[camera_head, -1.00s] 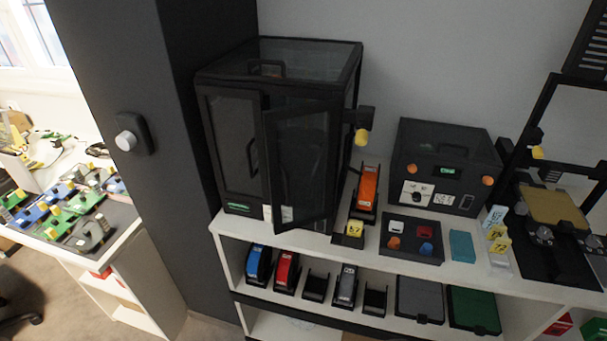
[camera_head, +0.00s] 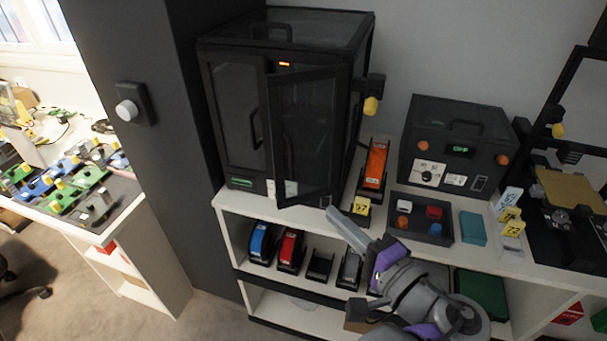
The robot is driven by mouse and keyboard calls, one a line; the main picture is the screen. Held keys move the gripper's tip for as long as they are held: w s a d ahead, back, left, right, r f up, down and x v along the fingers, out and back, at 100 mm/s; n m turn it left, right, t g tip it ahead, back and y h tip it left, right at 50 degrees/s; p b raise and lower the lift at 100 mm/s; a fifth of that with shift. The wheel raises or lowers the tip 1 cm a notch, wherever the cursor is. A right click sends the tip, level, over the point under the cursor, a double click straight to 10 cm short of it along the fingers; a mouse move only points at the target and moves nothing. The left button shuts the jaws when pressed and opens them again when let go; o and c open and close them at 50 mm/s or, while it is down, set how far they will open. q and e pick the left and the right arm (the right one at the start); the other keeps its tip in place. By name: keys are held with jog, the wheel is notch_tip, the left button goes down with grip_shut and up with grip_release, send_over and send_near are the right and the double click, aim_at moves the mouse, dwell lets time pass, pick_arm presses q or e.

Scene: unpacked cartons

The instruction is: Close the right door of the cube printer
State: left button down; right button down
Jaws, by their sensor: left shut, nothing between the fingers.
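The cube printer (camera_head: 318,58) is a black box with glass panels on the white shelf top. Its left door (camera_head: 238,125) looks shut. My left gripper (camera_head: 334,212) is shut and empty. It is in front of the shelf edge, close to the lower right corner of the right door in the picture; I cannot tell whether they touch. My right gripper is out of view.
An orange device (camera_head: 374,165) and a yellow-labelled block (camera_head: 361,207) stand right of the door. A dark tray (camera_head: 447,236) and a black box with a display (camera_head: 460,150) are further right. A dark pillar (camera_head: 150,170) stands left of the printer.

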pick_arm(q)
jog(key=d, duration=0.1)
jog(key=p, duration=0.1)
send_near(292, 163)
jog(key=shift+t, duration=0.3)
jog(key=x, duration=0.6)
jog(key=shift+w+a+f, duration=0.2)
jog(key=shift+w+f, duration=0.1)
jog(key=shift+w, duration=0.05)
jog(key=shift+a, duration=0.15)
